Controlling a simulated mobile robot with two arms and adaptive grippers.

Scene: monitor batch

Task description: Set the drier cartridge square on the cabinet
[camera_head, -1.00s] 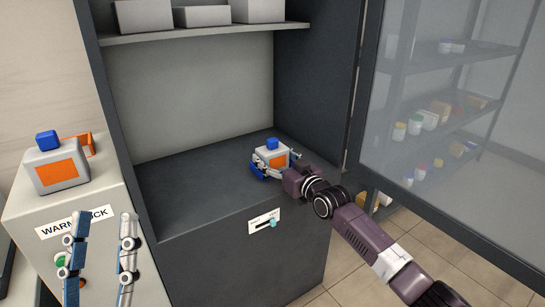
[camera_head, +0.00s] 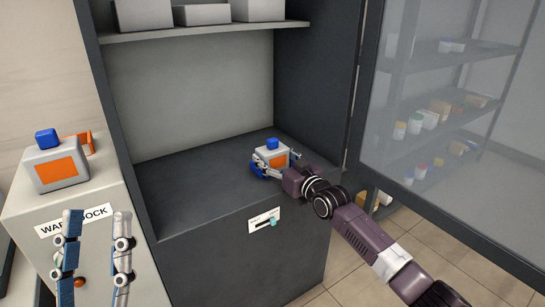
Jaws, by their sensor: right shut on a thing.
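The drier cartridge (camera_head: 275,153) is a light grey block with an orange panel and a blue cap. It is at the right part of the cabinet's (camera_head: 185,200) dark inner deck, looking roughly upright. I cannot tell whether its base touches the deck. My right gripper (camera_head: 268,168) is shut on it from the front right, and its blue-tipped fingers hide part of the lower body. My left gripper (camera_head: 95,258) is open and empty in front of the white dock at lower left. A similar grey block (camera_head: 55,168) with orange panel and blue cap sits on that dock.
The white dock (camera_head: 105,205) has partly hidden lettering. Grey boxes (camera_head: 202,15) stand on the shelf above the deck. A glass door (camera_head: 450,130) stands open at right, near my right arm. The deck left of the cartridge is clear.

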